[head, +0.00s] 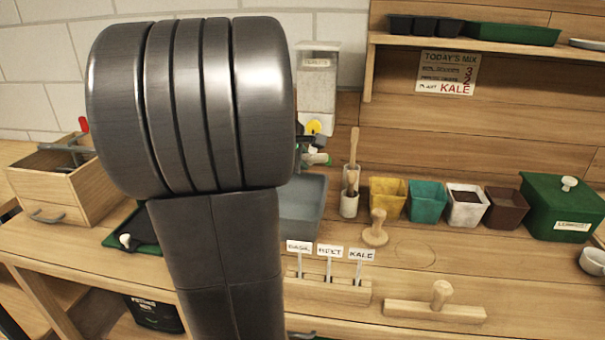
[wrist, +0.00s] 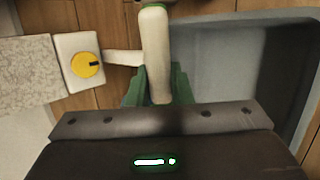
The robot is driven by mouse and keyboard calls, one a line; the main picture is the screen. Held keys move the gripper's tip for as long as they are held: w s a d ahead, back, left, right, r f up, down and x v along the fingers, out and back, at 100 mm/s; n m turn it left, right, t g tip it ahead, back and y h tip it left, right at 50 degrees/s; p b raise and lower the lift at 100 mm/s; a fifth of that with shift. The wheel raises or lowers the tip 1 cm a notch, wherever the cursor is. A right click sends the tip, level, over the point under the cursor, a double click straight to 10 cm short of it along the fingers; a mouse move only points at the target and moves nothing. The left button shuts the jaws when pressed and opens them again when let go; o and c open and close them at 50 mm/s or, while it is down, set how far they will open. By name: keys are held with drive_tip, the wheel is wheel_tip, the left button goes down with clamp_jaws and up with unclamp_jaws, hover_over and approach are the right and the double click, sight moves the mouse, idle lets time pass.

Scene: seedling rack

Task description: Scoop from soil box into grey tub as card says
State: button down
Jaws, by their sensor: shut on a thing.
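My gripper (wrist: 158,88) is shut on a pale handle (wrist: 155,50) with a green ring near its top. The handle's far end is out of the wrist view, so I cannot tell what it carries. The grey tub (head: 304,208) lies behind my arm in the head view. It also fills the right of the wrist view (wrist: 215,60), beside the gripper, and its visible floor looks bare. The card (head: 447,73) reads TODAY'S MIX, with red figures that look like 3 and 2, and KALE. No soil box is clearly identifiable; my arm hides much of the bench.
A dispenser (head: 318,80) with a yellow knob (wrist: 87,64) stands behind the tub. A green-edged black item (head: 138,232) is partly hidden at left, near a wooden drawer box (head: 60,185). Several pots, a green lidded box (head: 562,208) and a label holder (head: 330,290) stand right.

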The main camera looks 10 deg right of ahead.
drive_tip(key=shift+s+a+f+t+h+b, duration=0.15)
drive_tip(key=shift+t+h+b, duration=0.4)
drive_tip(key=shift+b, duration=2.35)
drive_tip(key=t+b, duration=0.1)
drive_tip(key=b, duration=0.2)
drive_tip(key=t+h+b, duration=0.1)
drive_tip(key=b, duration=0.3)
drive_tip(key=shift+a+n, duration=0.25)
drive_tip(key=shift+n, duration=0.15)
drive_tip(key=t+b, duration=0.1)
drive_tip(key=b, duration=0.2)
drive_tip(key=shift+s+a+b, duration=0.1)
drive_tip(key=shift+s+b, duration=0.05)
drive_tip(key=shift+b, duration=0.2)
drive_tip(key=shift+a+r+n+t+h+b, duration=0.1)
drive_tip(key=shift+r+n+t+h+b, duration=0.25)
drive_tip(key=shift+b, duration=0.9)
drive_tip(key=shift+r+b, duration=0.25)
drive_tip(key=shift+b, duration=0.1)
drive_tip(key=shift+r+p, duration=0.25)
drive_tip(key=shift+p, duration=0.95)
drive_tip(key=shift+p, duration=0.7)
drive_tip(key=shift+g+p, duration=0.5)
drive_tip(key=shift+p, duration=0.65)
